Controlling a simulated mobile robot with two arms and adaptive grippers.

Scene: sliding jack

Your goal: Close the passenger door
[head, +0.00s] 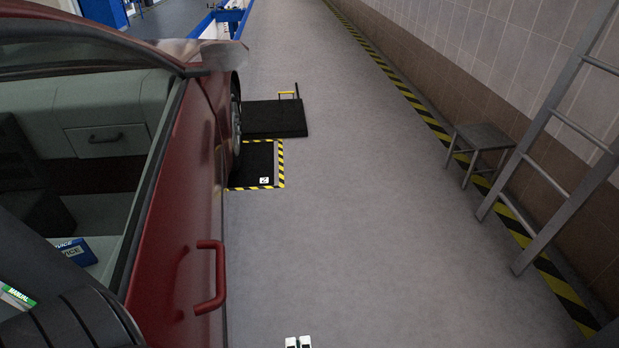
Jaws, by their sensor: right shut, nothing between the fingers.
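The red car's door (172,262) fills the lower left of the head view, with its window opening above it. A red bar handle (212,280) stands out from its outer face. The door lies nearly in line with the car's side; I cannot tell if it is fully shut, and its rear edge is out of view. My right gripper (298,342) shows only as two pale fingertips at the bottom edge, close together and empty. It is to the right of the handle and apart from the door. My left gripper is not in view.
A black platform (275,119) and a striped-edge floor plate (257,182) lie by the front wheel (236,115). A stool (481,146) and a ladder (548,128) stand along the right wall. The grey floor between is clear.

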